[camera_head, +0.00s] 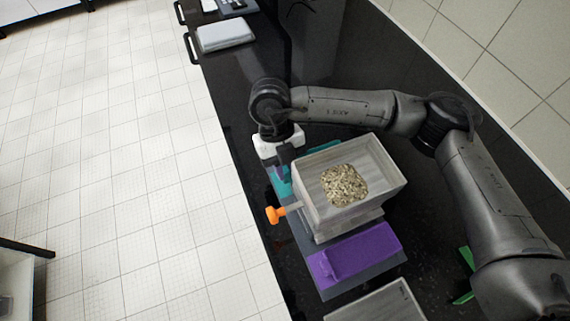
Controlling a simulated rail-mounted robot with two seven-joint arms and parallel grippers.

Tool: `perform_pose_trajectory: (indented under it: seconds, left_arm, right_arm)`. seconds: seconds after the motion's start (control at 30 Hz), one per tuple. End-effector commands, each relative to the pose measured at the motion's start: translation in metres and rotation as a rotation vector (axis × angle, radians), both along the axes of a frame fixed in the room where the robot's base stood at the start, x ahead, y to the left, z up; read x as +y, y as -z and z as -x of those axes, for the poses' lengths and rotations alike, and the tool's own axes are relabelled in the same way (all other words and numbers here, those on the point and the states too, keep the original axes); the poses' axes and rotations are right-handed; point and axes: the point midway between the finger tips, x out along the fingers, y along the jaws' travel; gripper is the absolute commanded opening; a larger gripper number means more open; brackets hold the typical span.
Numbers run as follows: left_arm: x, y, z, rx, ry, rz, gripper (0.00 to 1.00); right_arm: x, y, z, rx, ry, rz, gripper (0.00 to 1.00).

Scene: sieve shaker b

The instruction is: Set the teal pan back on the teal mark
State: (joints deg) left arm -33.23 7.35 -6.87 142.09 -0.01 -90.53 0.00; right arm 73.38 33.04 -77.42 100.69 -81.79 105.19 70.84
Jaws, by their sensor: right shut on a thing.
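My right gripper (283,168) reaches in over the counter from the right and is shut on a teal piece, which I take to be the teal pan (283,187). Most of the pan is hidden behind the grey sieve box and the gripper. A further strip of teal shows behind the box, beside the gripper; I cannot tell whether it is the pan or the teal mark. My left gripper is not in view.
The grey open box (385,187) holds a heap of pale grains (345,186). An orange knob (275,214) sticks out at its left. A purple pan (355,252) lies in front. Another grey box (380,306) is at the bottom edge; a green piece (464,298) lies right.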

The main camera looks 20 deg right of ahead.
Motion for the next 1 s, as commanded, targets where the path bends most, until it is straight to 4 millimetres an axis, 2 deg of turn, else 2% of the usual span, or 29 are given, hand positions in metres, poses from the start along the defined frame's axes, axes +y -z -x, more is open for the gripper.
perform_pose_trajectory:
  seconds: [0.2,0.23,0.5,0.77,0.9,1.0]
  left_arm:
    - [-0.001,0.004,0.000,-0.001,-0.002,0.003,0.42]
    - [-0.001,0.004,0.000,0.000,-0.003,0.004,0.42]
    - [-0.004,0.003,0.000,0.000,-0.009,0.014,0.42]
    - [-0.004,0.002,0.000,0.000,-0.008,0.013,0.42]
    - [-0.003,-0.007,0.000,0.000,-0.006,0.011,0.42]
    - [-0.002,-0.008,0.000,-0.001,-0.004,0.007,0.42]
  right_arm:
    - [0.000,0.007,0.000,0.000,0.000,0.000,0.00]
    - [0.000,0.007,0.000,0.000,0.000,0.000,0.20]
    - [0.000,0.006,0.000,0.000,0.000,0.000,0.45]
    - [0.000,0.004,0.000,-0.001,0.000,0.000,0.45]
    - [0.000,-0.011,-0.001,-0.002,-0.001,0.000,0.45]
    - [0.001,-0.025,-0.008,-0.004,0.001,0.000,0.45]
